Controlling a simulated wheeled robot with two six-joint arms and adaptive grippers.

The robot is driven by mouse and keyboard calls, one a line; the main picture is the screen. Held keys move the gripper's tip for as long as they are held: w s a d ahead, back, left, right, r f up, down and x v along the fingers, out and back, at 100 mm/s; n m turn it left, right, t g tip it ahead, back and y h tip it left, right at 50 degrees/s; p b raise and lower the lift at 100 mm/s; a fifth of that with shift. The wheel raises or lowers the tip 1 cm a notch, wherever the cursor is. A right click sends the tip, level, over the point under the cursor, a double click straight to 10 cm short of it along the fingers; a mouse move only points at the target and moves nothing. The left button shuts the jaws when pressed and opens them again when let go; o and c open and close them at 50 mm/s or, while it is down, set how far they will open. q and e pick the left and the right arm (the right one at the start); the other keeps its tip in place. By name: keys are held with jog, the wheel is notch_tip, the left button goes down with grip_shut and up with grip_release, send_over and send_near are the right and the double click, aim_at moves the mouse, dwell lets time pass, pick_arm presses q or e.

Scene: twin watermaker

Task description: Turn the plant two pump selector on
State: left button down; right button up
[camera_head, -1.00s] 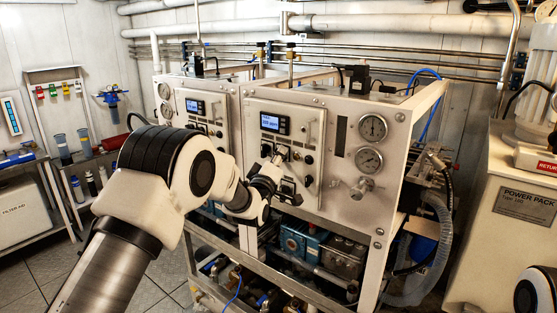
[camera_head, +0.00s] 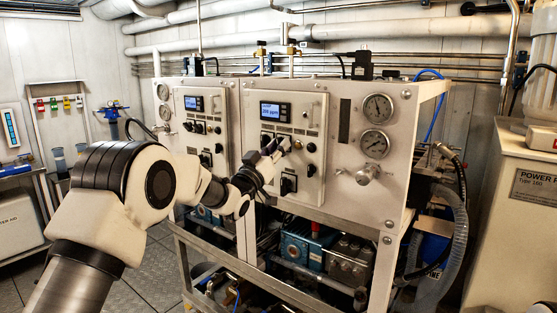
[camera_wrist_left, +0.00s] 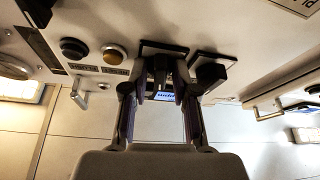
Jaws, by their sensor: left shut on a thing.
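The right-hand white control panel (camera_head: 318,112) carries a lit blue display (camera_head: 275,110) with a row of controls below it. My left gripper (camera_head: 280,150) reaches the middle of this row. In the left wrist view my left gripper (camera_wrist_left: 166,74) is shut on a black selector knob (camera_wrist_left: 164,50), with a finger on each side. The fingers hide much of the knob, and its exact turn angle is hard to tell. A second black knob (camera_wrist_left: 210,72) is beside it. An amber button (camera_wrist_left: 114,54) and a black button (camera_wrist_left: 73,48) are on the other side. My right gripper is not in view.
A lower black selector (camera_head: 288,184) is under my gripper. Two round gauges (camera_head: 376,126) and a valve handle (camera_head: 368,174) stick out at the right. A similar panel (camera_head: 203,120) is at the left. Pump parts (camera_head: 305,245) fill the frame below.

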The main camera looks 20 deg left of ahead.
pick_arm(q)
jog(key=shift+a+r+m+h+b, duration=0.15)
jog(key=shift+m+h+b, duration=0.45)
jog(key=shift+m+h, duration=0.7)
jog(key=shift+r+m+y, duration=0.1)
jog(key=shift+m+y, duration=0.2)
jog(key=shift+m, duration=0.2)
jog(key=c, duration=1.2)
grip_release()
jog(key=shift+s, duration=0.1)
jog(key=shift+s+f, duration=0.15)
jog(key=shift+f, duration=0.05)
jog(key=v, duration=1.1)
jog(key=shift+s+a+r, duration=0.2)
jog(key=shift+s, duration=0.15)
